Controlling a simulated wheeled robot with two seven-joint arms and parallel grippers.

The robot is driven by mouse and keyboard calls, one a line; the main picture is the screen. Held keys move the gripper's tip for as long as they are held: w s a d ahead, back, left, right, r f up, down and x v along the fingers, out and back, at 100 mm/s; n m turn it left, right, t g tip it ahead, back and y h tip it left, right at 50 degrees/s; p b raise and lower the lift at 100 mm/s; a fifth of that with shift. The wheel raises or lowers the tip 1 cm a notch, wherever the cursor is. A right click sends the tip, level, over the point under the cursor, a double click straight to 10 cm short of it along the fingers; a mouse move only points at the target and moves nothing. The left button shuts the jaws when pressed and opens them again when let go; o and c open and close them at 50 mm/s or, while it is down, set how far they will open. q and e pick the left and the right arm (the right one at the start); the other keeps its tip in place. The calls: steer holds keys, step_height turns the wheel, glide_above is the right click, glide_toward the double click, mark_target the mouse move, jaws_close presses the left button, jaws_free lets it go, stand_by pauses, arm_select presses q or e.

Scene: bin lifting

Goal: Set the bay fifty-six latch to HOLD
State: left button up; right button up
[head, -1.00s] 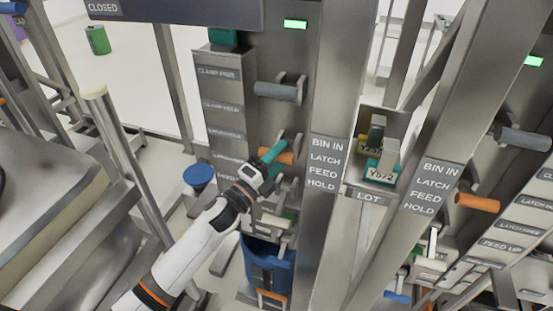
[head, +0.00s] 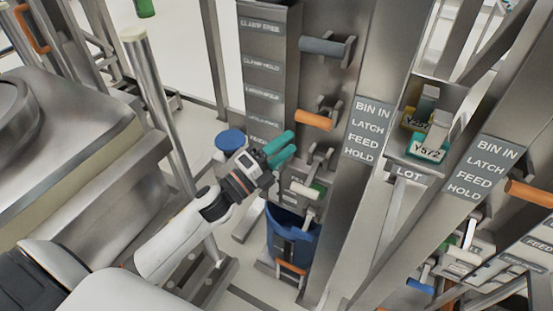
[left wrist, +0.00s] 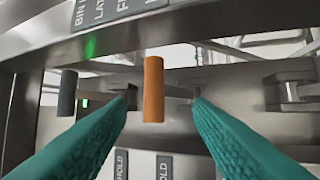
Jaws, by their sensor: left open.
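In the head view an orange handle (head: 314,120) sticks out from the left steel post, beside a label strip (head: 265,92) with small plates for clamp and latch, HOLD and FREE; the plates are hard to read. My left gripper (head: 282,149), with teal fingers, is open and empty, just below and left of this handle. In the left wrist view the orange handle (left wrist: 154,90) appears between the open fingers (left wrist: 160,110), ahead of them, with no contact visible. No bay number is legible. My right gripper is not in view.
A grey handle (head: 323,46) sits above the orange one. Below are a small lever unit (head: 303,188) and a blue bin (head: 290,240). A sign reading BIN IN, LATCH, FEED, HOLD (head: 367,130) is on the post. A second bay with an orange handle (head: 530,193) stands right.

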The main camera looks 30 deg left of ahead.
arm_select(q)
steer(key=shift+v, duration=1.05)
steer(key=shift+d+f, duration=0.1)
steer(key=shift+f, duration=0.1)
steer(key=a+f+n+g+y, duration=0.25)
steer(key=f+n, duration=0.25)
steer(key=f, duration=0.7)
steer(key=a+f+n+g+y, duration=0.1)
steer(key=a+f+n+y, duration=0.25)
steer(key=f, duration=0.85)
steer(key=s+f+n+g+y, duration=0.1)
steer(key=s+f+n+g, duration=0.2)
steer(key=f, duration=0.6)
steer(key=s+f+n+g+y, duration=0.25)
steer(key=s+f, duration=0.25)
steer(key=f, duration=0.3)
steer(key=s+d+f+n+g, duration=0.1)
steer(key=s+f+n+g, duration=0.1)
steer(key=s+f, duration=0.4)
steer(key=s+d+f+n+g, duration=0.1)
steer(key=s+f+n+g, duration=0.2)
steer(key=s+f, duration=0.4)
steer(key=s+d+f+n+g, duration=0.2)
steer(key=s+f, duration=0.4)
steer(key=s, duration=1.3)
steer(key=shift+s+f+n+g, duration=0.35)
steer(key=shift+n+g, duration=0.15)
steer(key=shift+g, duration=0.5)
